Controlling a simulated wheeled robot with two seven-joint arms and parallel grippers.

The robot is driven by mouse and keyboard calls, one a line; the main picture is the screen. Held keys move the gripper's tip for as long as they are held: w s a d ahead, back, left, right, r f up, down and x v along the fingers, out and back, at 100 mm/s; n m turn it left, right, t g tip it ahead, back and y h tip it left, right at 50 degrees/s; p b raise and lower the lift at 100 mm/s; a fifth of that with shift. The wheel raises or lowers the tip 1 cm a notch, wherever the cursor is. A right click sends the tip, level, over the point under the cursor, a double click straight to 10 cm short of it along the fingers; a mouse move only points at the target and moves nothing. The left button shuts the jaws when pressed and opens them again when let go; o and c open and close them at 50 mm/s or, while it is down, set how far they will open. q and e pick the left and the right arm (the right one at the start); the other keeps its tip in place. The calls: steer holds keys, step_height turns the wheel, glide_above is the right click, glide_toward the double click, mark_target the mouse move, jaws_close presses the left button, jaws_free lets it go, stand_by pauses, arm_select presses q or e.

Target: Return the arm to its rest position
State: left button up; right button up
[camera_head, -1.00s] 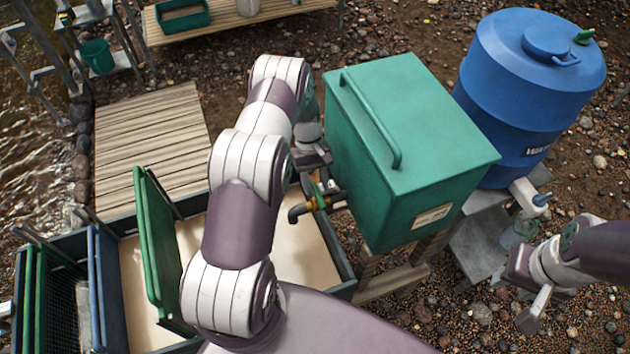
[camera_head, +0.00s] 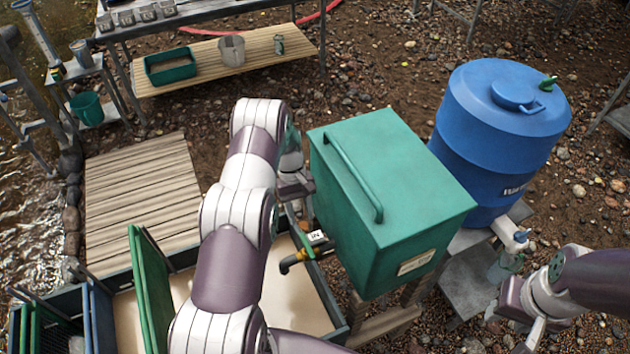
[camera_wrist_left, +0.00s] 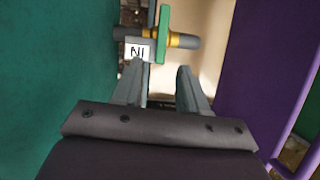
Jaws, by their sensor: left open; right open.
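My left arm reaches up the middle of the head view. Its gripper (camera_head: 298,192) is beside the left wall of the green tank (camera_head: 385,185), above and apart from the brass valve (camera_head: 302,256). In the left wrist view the open, empty gripper (camera_wrist_left: 164,78) points toward the valve (camera_wrist_left: 178,40), which has a green lever (camera_wrist_left: 163,35) and a white "IN" label (camera_wrist_left: 138,52). The arm partly hides the left gripper in the head view. My right gripper (camera_head: 522,318) is at the lower right, open, near the small metal stand; nothing shows in it.
A blue barrel (camera_head: 500,140) stands right of the tank. A sluice box with a green panel (camera_head: 150,290) lies lower left, beside a wooden platform (camera_head: 140,195). A bench (camera_head: 225,58) with a green tray (camera_head: 170,67) is at the back. Pebbly ground lies between.

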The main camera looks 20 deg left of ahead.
arm_select(q)
steer(key=s+d+r+m+t+y, duration=0.1)
steer(key=s+d+r+m, duration=0.3)
steer(key=s+r, duration=0.4)
steer(key=s+d+r+m+t+y, duration=0.2)
steer(key=s+d+r+m, duration=0.3)
steer(key=r, duration=0.9)
steer(key=s+d+t, duration=0.1)
steer(key=s+d, duration=0.1)
steer(key=s, duration=0.2)
steer(key=shift+s+d, duration=0.15)
steer(key=shift+s, duration=0.05)
steer(key=shift+s, duration=0.1)
